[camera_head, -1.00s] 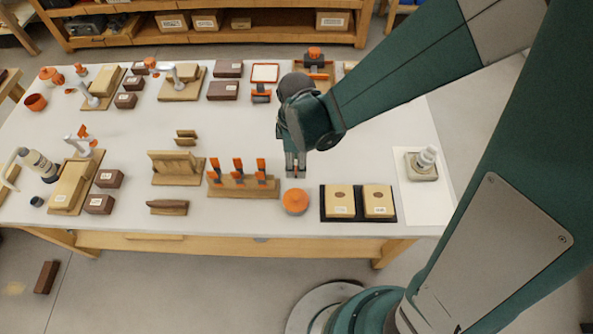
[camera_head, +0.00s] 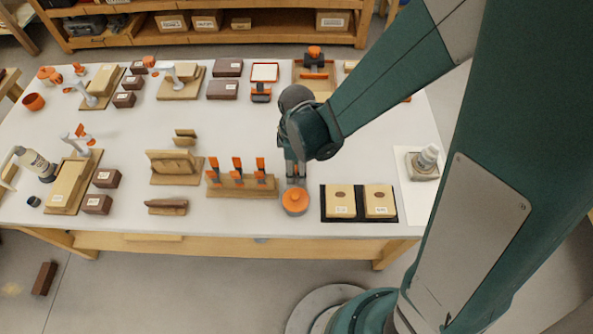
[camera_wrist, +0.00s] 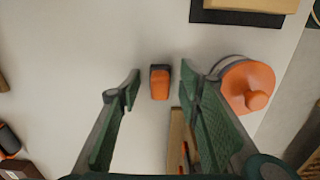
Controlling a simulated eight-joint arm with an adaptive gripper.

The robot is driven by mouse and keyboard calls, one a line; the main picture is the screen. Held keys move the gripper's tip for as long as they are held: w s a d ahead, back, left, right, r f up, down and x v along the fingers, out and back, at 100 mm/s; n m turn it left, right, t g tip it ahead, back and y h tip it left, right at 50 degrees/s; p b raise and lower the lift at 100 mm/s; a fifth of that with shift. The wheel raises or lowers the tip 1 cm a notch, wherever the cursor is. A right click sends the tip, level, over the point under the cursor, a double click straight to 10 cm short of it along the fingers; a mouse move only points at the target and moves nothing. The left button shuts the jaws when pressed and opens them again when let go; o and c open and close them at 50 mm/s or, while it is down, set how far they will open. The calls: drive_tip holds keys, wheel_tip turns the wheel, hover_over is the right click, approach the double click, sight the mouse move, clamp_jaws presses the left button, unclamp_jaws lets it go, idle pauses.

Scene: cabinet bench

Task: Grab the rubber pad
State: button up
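A small orange block with a dark edge (camera_wrist: 160,82), which may be the rubber pad, lies on the white table in the wrist view. It sits between and just beyond my fingertips, apart from both. My gripper (camera_wrist: 158,90) is open and empty, pointing down. In the head view my gripper (camera_head: 296,178) is low over the table, behind the round orange knobbed piece (camera_head: 295,201). The small block cannot be made out there, hidden by my gripper. The knobbed piece also shows close to the right finger in the wrist view (camera_wrist: 247,84).
A wooden rack (camera_head: 232,188) with upright orange-handled tools stands just left of my gripper. A black tray (camera_head: 359,216) with two tan blocks lies to the right. A wooden holder (camera_head: 176,167) stands farther left. White tabletop is free behind the rack.

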sight(296, 167)
drive_tip(key=c, duration=0.9)
drive_tip(key=shift+c, duration=0.2)
drive_tip(key=shift+r, duration=0.15)
drive_tip(key=shift+r+p, duration=1.2)
drive_tip(key=shift+r, duration=3.7)
